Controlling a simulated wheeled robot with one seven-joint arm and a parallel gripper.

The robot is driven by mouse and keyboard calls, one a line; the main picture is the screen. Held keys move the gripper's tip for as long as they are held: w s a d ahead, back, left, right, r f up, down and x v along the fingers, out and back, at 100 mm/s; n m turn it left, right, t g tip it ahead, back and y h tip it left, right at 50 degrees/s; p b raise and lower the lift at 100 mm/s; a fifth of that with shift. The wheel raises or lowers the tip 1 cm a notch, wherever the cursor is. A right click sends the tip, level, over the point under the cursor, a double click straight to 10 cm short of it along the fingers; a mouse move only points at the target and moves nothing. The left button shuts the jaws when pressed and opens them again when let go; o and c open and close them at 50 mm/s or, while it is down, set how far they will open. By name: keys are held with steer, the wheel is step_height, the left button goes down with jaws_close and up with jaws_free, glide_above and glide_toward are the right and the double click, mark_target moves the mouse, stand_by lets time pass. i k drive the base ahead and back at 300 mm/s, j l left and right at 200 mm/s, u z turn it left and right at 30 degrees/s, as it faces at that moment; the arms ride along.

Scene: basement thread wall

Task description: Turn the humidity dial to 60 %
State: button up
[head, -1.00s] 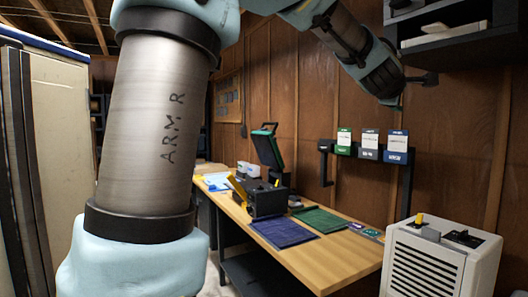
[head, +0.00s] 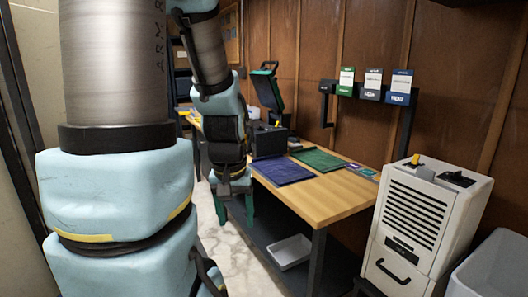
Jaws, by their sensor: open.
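The white dehumidifier (head: 412,210) stands at the right, beside the wooden table, with a dark front grille. On its top are a small yellow piece (head: 416,159), a grey piece (head: 424,174) and a black panel (head: 456,179). I cannot tell which of these is the humidity dial, and no scale or reading is legible. My gripper (head: 236,222) points down at the left end of the table, well left of the dehumidifier and apart from it. Its two green fingers are spread, with nothing seen between them.
The wooden table (head: 330,195) carries a blue mat (head: 282,171), a green mat (head: 318,160) and a black device with a raised green-edged lid (head: 266,90). A white tray (head: 290,252) lies beneath. A grey bin (head: 492,270) stands right of the dehumidifier. Floor shows at centre left.

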mark_target(456, 176)
steer(key=z, duration=1.3)
